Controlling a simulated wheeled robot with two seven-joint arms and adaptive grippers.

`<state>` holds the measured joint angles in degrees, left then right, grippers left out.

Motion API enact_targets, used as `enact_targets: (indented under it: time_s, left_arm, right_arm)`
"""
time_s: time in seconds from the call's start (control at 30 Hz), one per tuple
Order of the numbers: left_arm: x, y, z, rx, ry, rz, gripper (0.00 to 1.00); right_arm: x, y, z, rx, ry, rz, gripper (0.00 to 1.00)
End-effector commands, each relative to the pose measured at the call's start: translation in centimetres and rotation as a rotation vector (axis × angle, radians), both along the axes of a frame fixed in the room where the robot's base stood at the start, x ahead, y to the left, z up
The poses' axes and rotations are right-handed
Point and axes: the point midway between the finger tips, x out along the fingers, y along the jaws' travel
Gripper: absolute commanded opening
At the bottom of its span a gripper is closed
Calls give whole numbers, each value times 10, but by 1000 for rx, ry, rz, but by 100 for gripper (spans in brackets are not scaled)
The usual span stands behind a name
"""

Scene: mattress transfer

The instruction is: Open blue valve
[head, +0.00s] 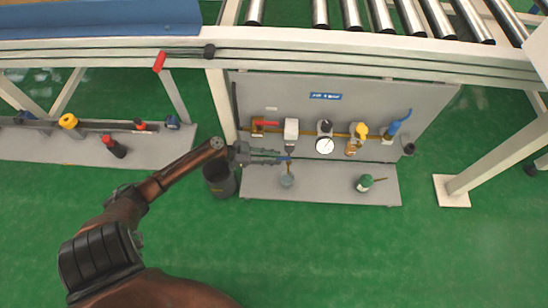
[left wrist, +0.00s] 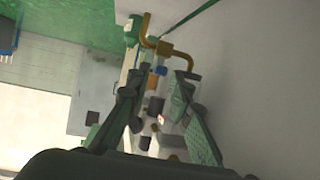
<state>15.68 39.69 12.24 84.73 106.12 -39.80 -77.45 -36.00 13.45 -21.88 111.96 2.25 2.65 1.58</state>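The blue valve handle (head: 397,124) is at the right end of the pipe on the grey panel (head: 425,100) in the head view. It slants up to the right. My left gripper (head: 278,156) is in front of the panel's lower left, below the red-handled valve (head: 264,123) and well left of the blue handle. In the left wrist view its two fingers (left wrist: 157,112) are spread apart, with blurred pipe fittings (left wrist: 155,105) visible beyond them. A small blue part (left wrist: 160,70) shows there; I cannot tell whether it is the valve. My right gripper is not in view.
A pressure gauge (head: 324,146), white box (head: 291,129) and yellow knob (head: 361,131) sit between the red and blue valves. A green canister (head: 364,184) stands on the shelf (head: 325,190). A dark bin (head: 220,180) is below my left arm. Conveyor frame (head: 380,45) runs above.

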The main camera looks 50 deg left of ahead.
Motion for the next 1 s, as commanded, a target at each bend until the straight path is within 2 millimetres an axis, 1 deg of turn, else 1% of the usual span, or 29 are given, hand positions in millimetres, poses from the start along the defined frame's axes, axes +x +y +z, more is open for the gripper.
enact_targets:
  time_s: [0.03, 0.27, 1.0]
  left_arm:
    - [0, 0, 0, 0, 0, 0, 15]
    - [0, 0, 0, -1, 0, 0, 0]
    - [-1, -1, 0, -1, 1, 9, 0]
  right_arm:
    - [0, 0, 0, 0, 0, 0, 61]
    - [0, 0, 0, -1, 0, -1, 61]
    - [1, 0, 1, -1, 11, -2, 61]
